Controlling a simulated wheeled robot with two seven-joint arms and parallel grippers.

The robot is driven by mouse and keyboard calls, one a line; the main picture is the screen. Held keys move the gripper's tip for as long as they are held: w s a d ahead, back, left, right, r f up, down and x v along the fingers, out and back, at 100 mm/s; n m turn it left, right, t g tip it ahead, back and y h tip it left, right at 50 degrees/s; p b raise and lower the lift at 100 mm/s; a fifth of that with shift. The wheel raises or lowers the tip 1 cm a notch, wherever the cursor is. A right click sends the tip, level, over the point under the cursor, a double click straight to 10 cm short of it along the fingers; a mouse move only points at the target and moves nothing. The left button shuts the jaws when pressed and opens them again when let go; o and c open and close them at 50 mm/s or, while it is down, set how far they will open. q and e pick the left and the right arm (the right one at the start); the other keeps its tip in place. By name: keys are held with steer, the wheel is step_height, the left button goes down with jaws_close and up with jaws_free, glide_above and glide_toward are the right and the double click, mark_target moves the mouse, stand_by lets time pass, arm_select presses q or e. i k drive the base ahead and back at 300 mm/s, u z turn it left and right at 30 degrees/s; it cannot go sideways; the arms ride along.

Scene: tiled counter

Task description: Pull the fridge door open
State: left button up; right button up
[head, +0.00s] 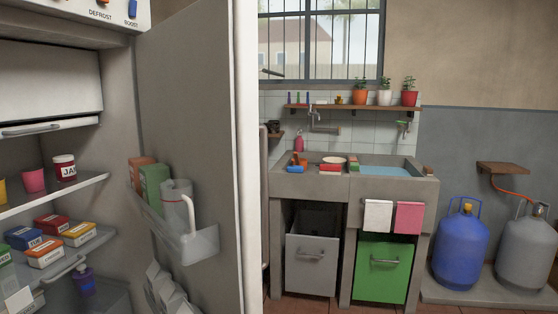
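The fridge door (190,110) stands open at the left of the head view, its inner face turned toward me. A clear door shelf (200,245) on it holds cartons and a jug with a white handle (178,208). The fridge interior shows at the far left, with a freezer compartment (45,80) at the top and shelves (85,188) below. The door's outer face and its handle are hidden. Neither of my grippers is in view, so nothing shows whether one touches the door.
A stone sink counter (300,182) stands beyond the door, with a grey bin (312,262) and a green bin (380,270) under it. A blue gas bottle (460,245) and a grey one (525,250) stand at the right. Little floor shows.

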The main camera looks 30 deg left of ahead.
mark_target(198, 75)
steer(key=u, duration=0.8)
steer(key=i, duration=0.95)
steer(key=u, duration=0.95)
